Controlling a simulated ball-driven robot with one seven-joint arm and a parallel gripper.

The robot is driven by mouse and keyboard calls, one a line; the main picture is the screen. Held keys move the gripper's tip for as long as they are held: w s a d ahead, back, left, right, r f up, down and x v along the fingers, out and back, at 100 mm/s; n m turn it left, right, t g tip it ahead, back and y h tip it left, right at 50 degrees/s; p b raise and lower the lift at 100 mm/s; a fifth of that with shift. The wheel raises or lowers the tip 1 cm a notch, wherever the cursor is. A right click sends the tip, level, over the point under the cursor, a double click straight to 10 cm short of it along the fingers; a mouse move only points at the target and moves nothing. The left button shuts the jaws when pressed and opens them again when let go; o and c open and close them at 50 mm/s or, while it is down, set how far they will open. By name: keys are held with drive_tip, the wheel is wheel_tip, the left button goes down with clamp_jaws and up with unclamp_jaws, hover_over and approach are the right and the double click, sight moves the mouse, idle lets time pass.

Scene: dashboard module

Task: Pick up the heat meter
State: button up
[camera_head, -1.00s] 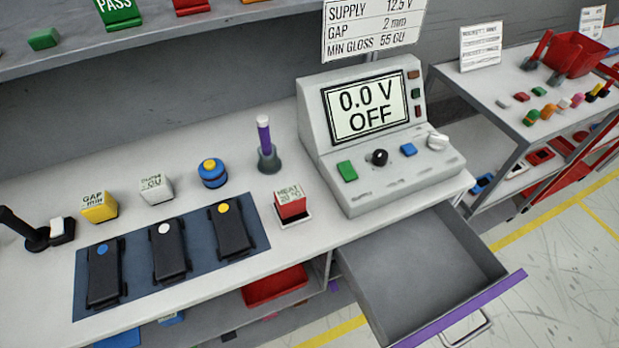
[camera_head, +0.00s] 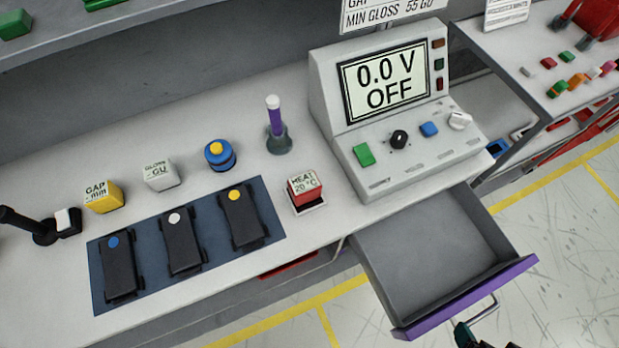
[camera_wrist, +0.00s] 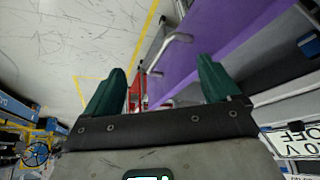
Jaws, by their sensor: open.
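The heat meter (camera_head: 304,187) is a small red block with a pale top label reading "HEAT 20 °C". It sits in a white square holder on the bench, left of the power supply, in the head view. My gripper (camera_wrist: 158,88) is open and empty in the wrist view, its two dark green fingers spread apart. The purple drawer front and its metal handle (camera_wrist: 172,50) lie beyond the fingers. In the head view a dark green part of my gripper (camera_head: 466,335) shows at the bottom edge, beside the drawer handle and well away from the heat meter.
An open grey drawer with a purple front (camera_head: 470,297) juts out below the power supply (camera_head: 398,120). A purple-and-white stick in a stand (camera_head: 276,125), a blue pot (camera_head: 220,155) and a blue mat (camera_head: 98,275) with three black devices are near the meter.

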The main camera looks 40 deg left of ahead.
drive_tip(key=a, duration=0.1)
drive_tip(key=n+y, duration=1)
drive_tip(key=n, duration=0.1)
approach(301, 179)
drive_tip(key=w, duration=0.1)
drive_tip(key=shift+g, duration=0.3)
drive_tip(key=p+x, duration=0.1)
drive_tip(key=x, duration=0.4)
drive_tip(key=shift+f, duration=0.25)
drive_tip(key=shift+f+p+x, duration=0.25)
drive_tip(key=shift+p+x, duration=0.2)
drive_tip(key=shift+x, duration=2.4)
drive_tip(key=shift+s, duration=0.2)
drive_tip(key=c, duration=1.1)
drive_tip(key=shift+c, duration=0.2)
